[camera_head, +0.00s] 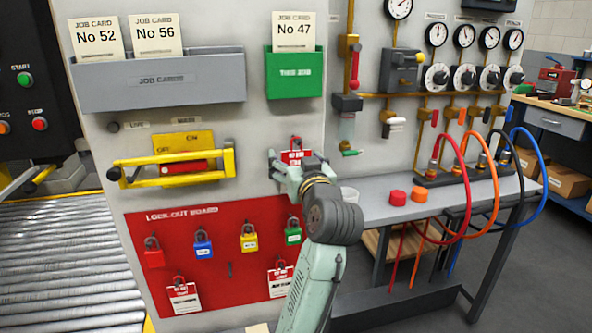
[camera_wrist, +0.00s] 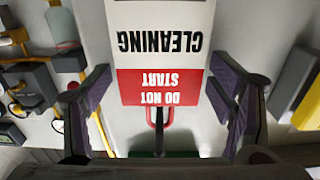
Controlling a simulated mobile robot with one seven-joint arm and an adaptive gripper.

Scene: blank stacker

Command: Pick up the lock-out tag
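The lock-out tag (camera_wrist: 162,80) fills the upper middle of the wrist view, upside down there. It is white with a red band reading "DO NOT START" and the word "CLEANING". A red loop (camera_wrist: 151,116) at its end goes around a dark peg on the panel. My gripper (camera_wrist: 160,92) is open, with one purple-padded finger on each side of the tag and a gap to both. In the head view the tag (camera_head: 296,156) hangs below the green tray, partly hidden by my gripper (camera_head: 291,172).
Two similar tags (camera_head: 184,298) (camera_head: 280,279) hang on the red lock-out board (camera_head: 215,272) with several padlocks. A yellow-framed switch handle (camera_head: 175,170) is left of my gripper. A green tray (camera_head: 295,75) is above; gauges and pipes (camera_head: 437,76) are to the right.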

